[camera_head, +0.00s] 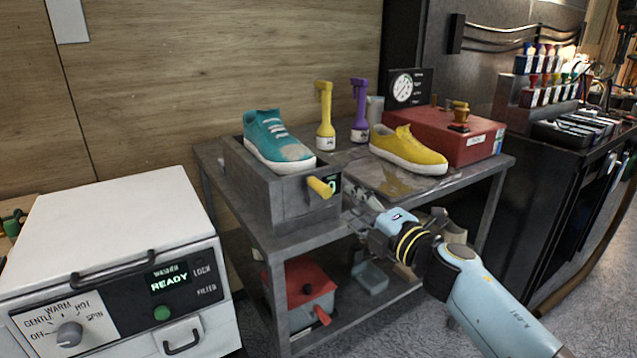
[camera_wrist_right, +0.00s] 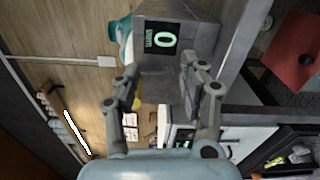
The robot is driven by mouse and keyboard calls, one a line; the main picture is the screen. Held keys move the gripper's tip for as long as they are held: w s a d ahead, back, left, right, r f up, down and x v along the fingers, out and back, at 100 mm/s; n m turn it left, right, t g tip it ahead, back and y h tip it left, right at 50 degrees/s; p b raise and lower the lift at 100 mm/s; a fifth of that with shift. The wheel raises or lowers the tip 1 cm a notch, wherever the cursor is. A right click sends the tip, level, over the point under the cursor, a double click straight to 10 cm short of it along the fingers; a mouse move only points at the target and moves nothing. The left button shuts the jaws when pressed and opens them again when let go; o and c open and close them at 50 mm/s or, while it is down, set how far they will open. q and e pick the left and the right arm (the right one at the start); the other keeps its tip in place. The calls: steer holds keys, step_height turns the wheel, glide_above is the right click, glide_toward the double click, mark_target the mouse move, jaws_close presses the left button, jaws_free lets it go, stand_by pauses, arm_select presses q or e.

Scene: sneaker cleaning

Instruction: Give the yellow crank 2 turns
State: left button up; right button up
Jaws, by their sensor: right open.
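The yellow crank (camera_head: 321,187) sticks out from the front of a grey box (camera_head: 290,208) on the grey table. A small display beside it is partly covered by the crank in the head view. In the right wrist view this display (camera_wrist_right: 163,40) reads 0. My right gripper (camera_head: 362,204) is to the right of the crank, apart from it, and its fingers are small and partly lost against the table. In the wrist view the right gripper (camera_wrist_right: 162,98) is open, with no object held between its fingers. My left gripper is not in view.
A teal sneaker (camera_head: 278,143) rests on the grey box. A yellow sneaker (camera_head: 408,150), a yellow spray bottle (camera_head: 325,118), a purple one (camera_head: 360,112) and a red box (camera_head: 470,138) stand behind. The white washer (camera_head: 120,230) is at left. A red-lidded box (camera_head: 308,282) is below.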

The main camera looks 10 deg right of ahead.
steer(key=p+v, duration=0.1)
steer(key=v, duration=0.4)
steer(key=shift+s+d, duration=0.1)
steer(key=shift+s, duration=0.2)
steer(key=s+d+f+m+g+h+b, duration=0.25)
steer(key=s+f, duration=0.35)
steer(key=f, duration=0.6)
steer(key=s+d+f+m+g+h+b, duration=0.1)
steer(key=s+f+m, duration=0.3)
steer(key=s+f, duration=0.5)
steer(key=s+d+f+m+g+h+b, duration=0.2)
steer(key=s+f+m, duration=0.2)
steer(key=f, duration=1)
steer(key=s+d+f+m+g, duration=0.1)
steer(key=s+f+m+g, duration=0.2)
steer(key=s+f, duration=0.3)
steer(key=s+d+f+m+g+h+b, duration=0.1)
steer(key=s+f+m+g, duration=0.3)
steer(key=s, duration=1.3)
steer(key=s+d+f+m+g+b, duration=0.1)
steer(key=s+d+f+m+g, duration=0.1)
steer(key=s+f+m, duration=0.3)
steer(key=s+f+g, duration=0.1)
steer(key=s+f, duration=0.2)
steer(key=s, duration=0.3)
steer(key=shift+s+f+m+g, duration=0.3)
steer(key=shift+s+m+g, duration=0.05)
steer(key=shift+s, duration=0.05)
